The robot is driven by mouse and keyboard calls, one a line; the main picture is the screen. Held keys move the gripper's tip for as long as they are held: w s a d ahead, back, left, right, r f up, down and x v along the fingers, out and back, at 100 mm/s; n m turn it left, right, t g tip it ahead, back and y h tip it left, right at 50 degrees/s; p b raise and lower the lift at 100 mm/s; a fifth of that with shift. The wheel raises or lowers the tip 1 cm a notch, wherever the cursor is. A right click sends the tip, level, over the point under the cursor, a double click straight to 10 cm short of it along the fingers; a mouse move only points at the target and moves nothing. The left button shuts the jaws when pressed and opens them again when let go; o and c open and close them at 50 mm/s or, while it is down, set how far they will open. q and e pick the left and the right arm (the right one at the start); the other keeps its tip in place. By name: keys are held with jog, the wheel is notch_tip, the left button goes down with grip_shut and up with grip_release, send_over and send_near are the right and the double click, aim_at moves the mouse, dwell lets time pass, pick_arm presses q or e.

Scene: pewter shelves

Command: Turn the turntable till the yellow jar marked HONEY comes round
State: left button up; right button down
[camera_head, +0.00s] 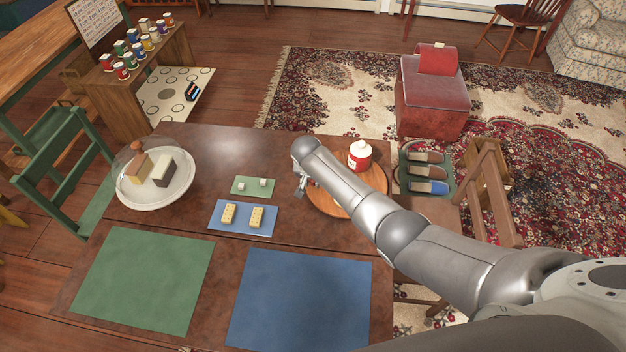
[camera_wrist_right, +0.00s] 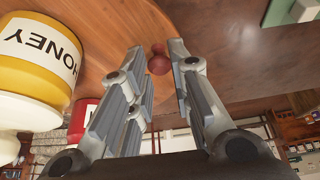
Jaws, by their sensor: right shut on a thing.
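The round wooden turntable (camera_head: 374,204) lies at the table's right side, partly hidden by my right arm. A red jar with a white lid (camera_head: 360,154) stands on its far part. The yellow jar marked HONEY (camera_wrist_right: 40,62) stands on the turntable at the left of the wrist view; in the head view my arm hides it. My right gripper (camera_head: 301,183) is at the turntable's left edge. In the wrist view its fingers (camera_wrist_right: 160,58) are shut on a small dark red knob (camera_wrist_right: 158,64) at the rim. My left gripper is not in view.
A domed plate (camera_head: 122,195) with blocks, a small green mat (camera_head: 241,190), a blue mat with yellow blocks (camera_head: 243,230) and two large mats lie left and in front. A green tray (camera_head: 440,158) sits right of the turntable. Bare tabletop (camera_head: 225,150) lies at the back.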

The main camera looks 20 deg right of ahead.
dwell(0.5)
jog(key=c, duration=1.3)
grip_release()
jog(key=v, duration=1.2)
jog(key=shift+a, duration=0.1)
